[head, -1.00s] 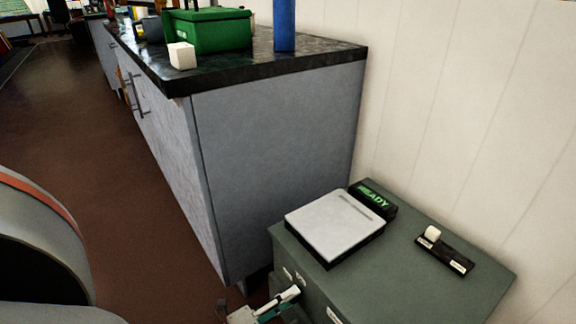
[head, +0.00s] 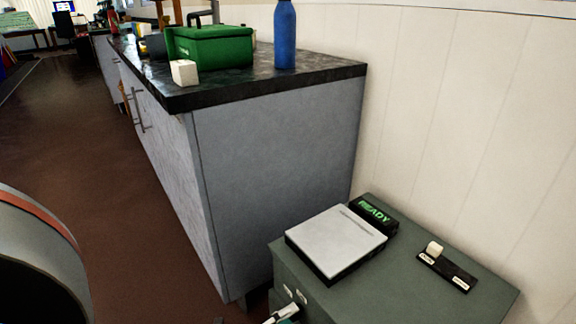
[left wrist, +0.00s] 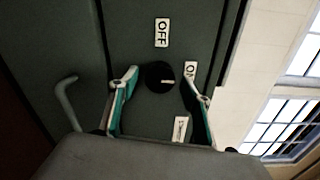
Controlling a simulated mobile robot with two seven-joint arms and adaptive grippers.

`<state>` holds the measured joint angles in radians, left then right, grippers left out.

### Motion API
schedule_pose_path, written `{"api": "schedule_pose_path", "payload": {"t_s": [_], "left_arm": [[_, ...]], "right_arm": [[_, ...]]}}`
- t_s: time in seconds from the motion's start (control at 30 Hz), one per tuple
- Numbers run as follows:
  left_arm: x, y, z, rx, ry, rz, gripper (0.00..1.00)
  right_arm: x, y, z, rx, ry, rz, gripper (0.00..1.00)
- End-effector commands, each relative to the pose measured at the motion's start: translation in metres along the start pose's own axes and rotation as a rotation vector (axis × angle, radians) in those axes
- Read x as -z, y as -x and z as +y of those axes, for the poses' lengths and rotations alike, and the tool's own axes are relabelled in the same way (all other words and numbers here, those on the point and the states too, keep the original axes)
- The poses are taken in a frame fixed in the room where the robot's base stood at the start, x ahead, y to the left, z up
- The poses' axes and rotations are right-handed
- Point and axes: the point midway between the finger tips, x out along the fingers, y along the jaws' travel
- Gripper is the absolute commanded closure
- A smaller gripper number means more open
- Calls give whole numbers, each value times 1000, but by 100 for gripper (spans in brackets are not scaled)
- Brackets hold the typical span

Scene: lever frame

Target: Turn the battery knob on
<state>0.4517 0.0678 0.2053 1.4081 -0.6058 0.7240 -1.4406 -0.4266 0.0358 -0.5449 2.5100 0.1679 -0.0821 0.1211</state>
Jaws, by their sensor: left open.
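The battery knob (left wrist: 157,75) is a round black dial with a short white pointer mark on the front of the green cabinet (left wrist: 60,50). The mark lies on its right side, towards the ON label (left wrist: 190,71). The OFF label (left wrist: 162,32) is above the knob in the left wrist view. My left gripper (left wrist: 160,80) is open, one finger on each side of the knob; I cannot tell whether they touch it. In the head view only a bit of this gripper (head: 284,314) shows at the bottom edge, and the knob is hidden. My right gripper is out of view.
A white-topped device (head: 335,240) with a READY display (head: 374,212) sits on the cabinet, left of a small black switch plate (head: 447,272). A grey counter (head: 270,180) stands behind. A bar handle (left wrist: 65,100) is left of my gripper in the wrist view.

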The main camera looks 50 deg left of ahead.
Motion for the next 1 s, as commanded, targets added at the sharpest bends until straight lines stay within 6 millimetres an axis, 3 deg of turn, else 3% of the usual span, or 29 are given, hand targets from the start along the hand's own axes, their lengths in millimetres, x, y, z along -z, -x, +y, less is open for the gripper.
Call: {"api": "schedule_pose_path", "payload": {"t_s": [0.5,0.7,1.0], "left_arm": [[0,96,1,-3,1,-1,52],[0,111,0,-1,0,0,52],[0,112,0,-1,0,0,52]], "right_arm": [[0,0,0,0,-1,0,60],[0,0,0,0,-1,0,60],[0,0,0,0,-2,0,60]]}}
